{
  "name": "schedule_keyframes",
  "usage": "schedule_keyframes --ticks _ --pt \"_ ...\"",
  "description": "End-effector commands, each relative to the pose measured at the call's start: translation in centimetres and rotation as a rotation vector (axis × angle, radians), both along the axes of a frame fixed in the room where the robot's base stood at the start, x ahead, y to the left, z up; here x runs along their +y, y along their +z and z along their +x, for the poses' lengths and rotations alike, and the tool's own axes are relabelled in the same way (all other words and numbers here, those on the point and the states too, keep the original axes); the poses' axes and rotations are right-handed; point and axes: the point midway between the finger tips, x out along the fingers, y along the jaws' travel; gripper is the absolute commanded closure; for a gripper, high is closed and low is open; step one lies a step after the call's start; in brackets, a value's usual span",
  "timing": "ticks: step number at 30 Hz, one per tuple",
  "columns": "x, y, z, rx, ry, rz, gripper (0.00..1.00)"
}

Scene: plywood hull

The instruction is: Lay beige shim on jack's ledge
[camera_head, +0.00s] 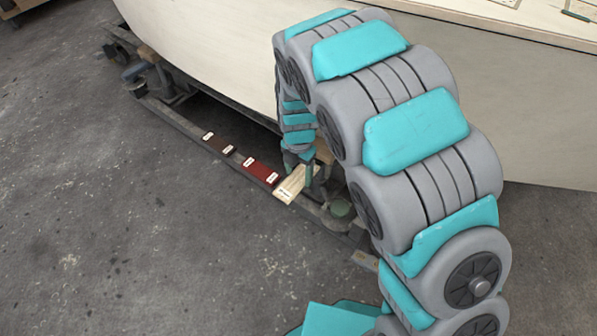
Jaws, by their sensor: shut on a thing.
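The beige shim (291,186) is a flat, pale block with a small white label, at the near end of a row of shims in the head view. My gripper (298,172) reaches down from my arm and is shut on the beige shim. The shim is at or just above the dark rail (185,130); I cannot tell if they touch. A round greenish top (340,208) low beside the hull may be part of a jack. I cannot make out a ledge; my arm covers part of that area.
A dark red shim (261,171) and a dark brown shim (218,143), both labelled, lie along the rail. The pale plywood hull (200,50) rises behind the rail and limits room there. The grey concrete floor (120,220) at left is clear.

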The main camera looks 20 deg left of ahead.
Motion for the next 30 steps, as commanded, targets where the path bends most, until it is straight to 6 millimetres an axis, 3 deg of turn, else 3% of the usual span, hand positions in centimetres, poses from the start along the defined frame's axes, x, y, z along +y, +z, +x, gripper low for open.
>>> schedule_keyframes --ticks 1,9,19,23,30 --pt "0.0 -0.2 0.0 0.000 0.000 0.000 0.31" --pt "0.0 -0.1 0.0 0.000 0.000 0.000 0.03" --pt "0.0 0.5 0.0 0.000 0.001 0.001 0.03" --pt "0.1 2.1 0.0 0.000 0.002 0.001 0.03" --pt "0.1 7.2 0.1 -0.002 0.001 0.003 0.03"
